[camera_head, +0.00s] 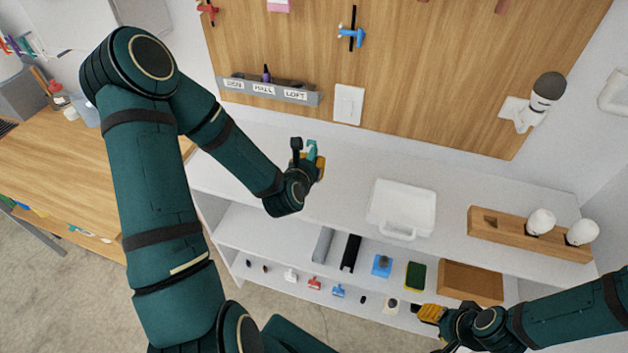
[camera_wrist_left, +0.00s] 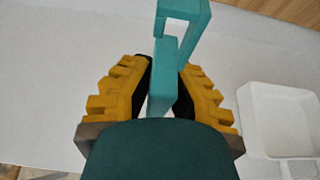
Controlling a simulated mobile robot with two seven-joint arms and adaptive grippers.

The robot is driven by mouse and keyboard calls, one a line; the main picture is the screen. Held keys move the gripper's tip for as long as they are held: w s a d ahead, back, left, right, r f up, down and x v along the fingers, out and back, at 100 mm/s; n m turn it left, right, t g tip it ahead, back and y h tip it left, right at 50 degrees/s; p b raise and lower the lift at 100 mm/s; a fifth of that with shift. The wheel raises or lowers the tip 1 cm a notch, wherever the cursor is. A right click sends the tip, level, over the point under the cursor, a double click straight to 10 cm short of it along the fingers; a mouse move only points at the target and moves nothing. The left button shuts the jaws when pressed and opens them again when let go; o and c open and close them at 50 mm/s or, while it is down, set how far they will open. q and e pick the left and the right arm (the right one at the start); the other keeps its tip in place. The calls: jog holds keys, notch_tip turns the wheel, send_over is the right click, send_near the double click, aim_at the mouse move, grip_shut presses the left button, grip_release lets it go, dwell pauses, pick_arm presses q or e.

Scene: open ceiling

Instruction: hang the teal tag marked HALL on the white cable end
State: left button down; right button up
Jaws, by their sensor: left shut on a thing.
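The teal tag (camera_head: 312,149) is between the fingers of my left gripper (camera_head: 310,163), above the back part of the white shelf top. In the left wrist view the teal tag (camera_wrist_left: 162,75) stands up between the yellow-and-black fingers of my left gripper (camera_wrist_left: 163,90), its open loop at the top end. My left gripper is shut on it. The HALL marking on the tag cannot be read. I cannot make out the white cable end in either view. My right gripper (camera_head: 430,314) is low at the right, in front of the lower shelf; its finger gap is unclear.
A grey holder (camera_head: 268,92) labelled DEN, HALL and LOFT is on the wooden wall board, beside a white switch plate (camera_head: 348,104). A white lidded box (camera_head: 402,204) and a wooden block (camera_head: 500,229) with white bulbs stand on the shelf top. Space around the tag looks clear.

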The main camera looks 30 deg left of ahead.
aim_at(312, 190)
pick_arm(q)
notch_tip(312, 190, down, 3)
jog(key=shift+s+r, duration=0.1)
jog(key=shift+s, duration=0.05)
jog(key=shift+f, duration=2.45)
jog(key=shift+b, duration=0.3)
jog(key=shift+f, duration=0.15)
jog(key=c, duration=1.1)
grip_release()
